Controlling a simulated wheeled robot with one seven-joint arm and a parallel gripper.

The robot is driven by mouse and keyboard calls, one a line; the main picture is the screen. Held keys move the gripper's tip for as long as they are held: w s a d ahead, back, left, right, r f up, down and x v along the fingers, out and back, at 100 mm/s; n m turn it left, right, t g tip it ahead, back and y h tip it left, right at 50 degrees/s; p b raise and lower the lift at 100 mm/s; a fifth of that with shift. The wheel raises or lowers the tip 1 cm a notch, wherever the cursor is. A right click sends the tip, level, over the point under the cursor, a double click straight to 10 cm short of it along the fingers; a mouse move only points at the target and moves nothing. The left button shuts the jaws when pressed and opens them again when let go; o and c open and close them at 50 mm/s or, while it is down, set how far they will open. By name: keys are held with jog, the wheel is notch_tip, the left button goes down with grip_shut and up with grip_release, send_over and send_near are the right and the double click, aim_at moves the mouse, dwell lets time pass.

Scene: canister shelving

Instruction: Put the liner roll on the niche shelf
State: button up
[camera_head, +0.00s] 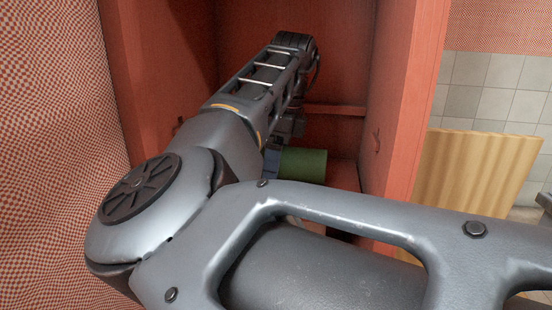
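A green cylinder (303,165), which looks like the liner roll, lies on its side inside the red niche. Its left part meets a dark blue piece and is partly hidden by my arm. The niche shelf (344,174) shows as a red surface to the right of the roll; I cannot tell whether the roll touches it. My arm reaches into the niche from above and in front. Dark parts of my gripper (290,127) show just above the roll. Its fingertips are hidden, so I cannot tell whether they grip the roll.
The niche's right side wall (400,110) and left side wall (160,70) stand close around my arm. A red ledge (335,110) crosses the back wall. Outside on the right are a yellow corrugated panel (475,175) and a tiled wall (500,90).

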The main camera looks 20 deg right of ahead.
jog(key=shift+o, duration=1.1)
